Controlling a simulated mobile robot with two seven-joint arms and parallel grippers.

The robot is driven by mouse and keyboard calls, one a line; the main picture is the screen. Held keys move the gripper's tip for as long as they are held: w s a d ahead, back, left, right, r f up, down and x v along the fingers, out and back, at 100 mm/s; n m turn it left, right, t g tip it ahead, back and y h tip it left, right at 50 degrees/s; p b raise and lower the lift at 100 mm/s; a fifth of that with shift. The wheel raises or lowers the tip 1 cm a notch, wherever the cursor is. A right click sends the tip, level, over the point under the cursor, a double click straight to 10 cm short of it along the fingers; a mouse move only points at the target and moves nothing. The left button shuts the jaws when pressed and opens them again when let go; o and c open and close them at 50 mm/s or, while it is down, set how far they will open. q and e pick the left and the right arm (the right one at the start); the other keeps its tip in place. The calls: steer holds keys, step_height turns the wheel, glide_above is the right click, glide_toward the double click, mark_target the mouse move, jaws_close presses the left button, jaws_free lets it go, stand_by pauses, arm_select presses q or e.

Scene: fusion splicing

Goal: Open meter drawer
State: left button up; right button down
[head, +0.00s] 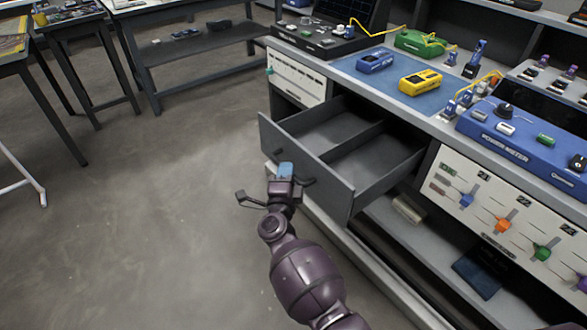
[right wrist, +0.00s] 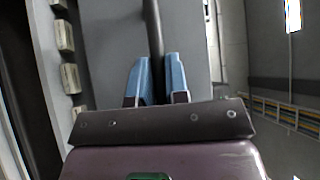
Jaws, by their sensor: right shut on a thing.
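The drawer (head: 348,190) stands pulled out from the workbench, its inside and a divider showing, and the part I can see is empty. Its dark front panel (head: 330,184) faces my right arm. My right gripper (head: 286,171) is at this front. In the right wrist view, the blue fingers (right wrist: 157,80) are on either side of a dark bar handle (right wrist: 153,35) and shut on it. The grey drawer front (right wrist: 185,40) lies behind the handle. My left gripper is in neither view.
A blue power meter (head: 525,140), a yellow device (head: 420,82) and a blue device (head: 375,61) stand on the workbench top. A panel with coloured sliders (head: 500,215) is right of the drawer. Other tables (head: 190,50) stand behind; the floor (head: 130,220) at left is clear.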

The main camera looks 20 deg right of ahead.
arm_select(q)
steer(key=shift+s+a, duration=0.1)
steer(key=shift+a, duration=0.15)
arm_select(e)
steer(key=shift+s+a, duration=0.25)
steer(key=shift+a, duration=0.5)
steer(key=c, duration=1.1)
jaws_free()
